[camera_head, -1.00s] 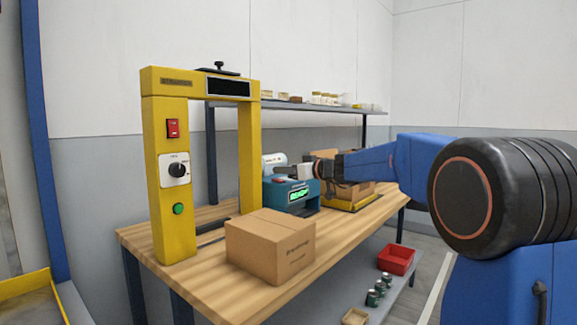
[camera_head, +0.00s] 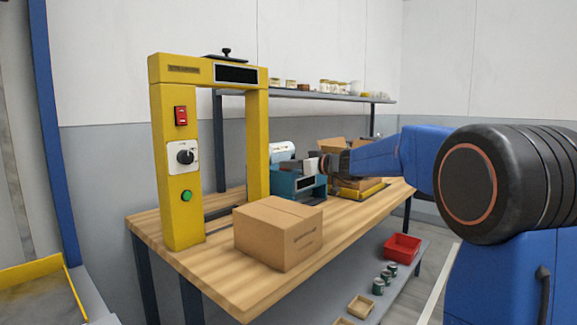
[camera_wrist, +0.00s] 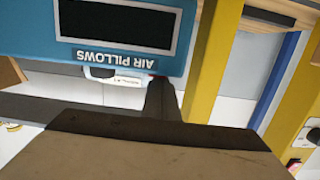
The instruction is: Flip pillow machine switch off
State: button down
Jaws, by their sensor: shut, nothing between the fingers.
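The pillow machine (camera_head: 283,189) is a teal box on the wooden bench, with a dark display on its front. In the wrist view its face (camera_wrist: 105,58), lettered AIR PILLOWS, appears upside down with a black, unlit display (camera_wrist: 118,24). My gripper (camera_head: 303,165) is over the top of the machine in the head view, shut and empty. In the wrist view the dark shut fingers (camera_wrist: 162,98) reach the machine's edge; a sliver of red shows beside their tips. The switch itself is mostly hidden, so its position and any contact cannot be told.
A yellow frame (camera_head: 178,215) with a red rocker, a black knob and a green button stands left on the bench. A closed cardboard box (camera_head: 277,235) sits in front. An open carton (camera_head: 345,155) is behind my gripper. A shelf (camera_head: 330,94) runs behind.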

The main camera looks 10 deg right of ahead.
notch_tip(320, 180, up, 4)
jog(key=shift+d+r, duration=0.1)
jog(key=r+v, duration=0.2)
jog(key=v, duration=0.7)
